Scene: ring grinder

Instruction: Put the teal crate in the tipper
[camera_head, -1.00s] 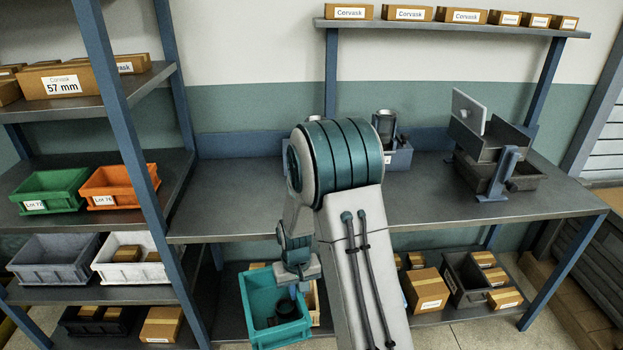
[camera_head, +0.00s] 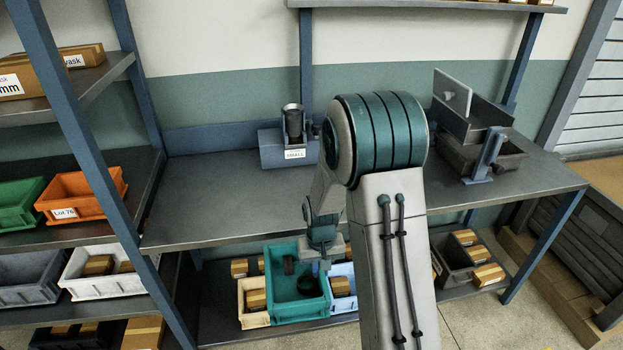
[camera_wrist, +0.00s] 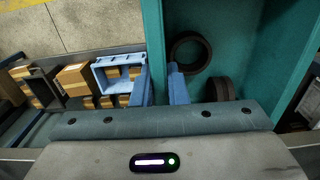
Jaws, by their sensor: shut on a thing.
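The teal crate (camera_head: 300,311) is below the bench's front edge in the head view, with dark rings (camera_head: 308,285) inside. My gripper (camera_head: 322,266) is at its right wall. In the wrist view my gripper (camera_wrist: 160,88) has one finger on each side of the crate's wall (camera_wrist: 156,40), shut on it, with rings (camera_wrist: 190,52) inside the crate. The tipper (camera_head: 475,135), a grey tray on a blue stand with an upright plate, stands on the right end of the bench. Whether the crate touches the lower shelf cannot be told.
A machine labelled SMALL (camera_head: 290,146) stands at the back of the bench (camera_head: 225,200). The bench's left and middle top is clear. Bins with cartons (camera_head: 255,298) flank the crate, and a grey bin (camera_head: 455,260) is farther right. A shelf rack post (camera_head: 110,170) stands at left.

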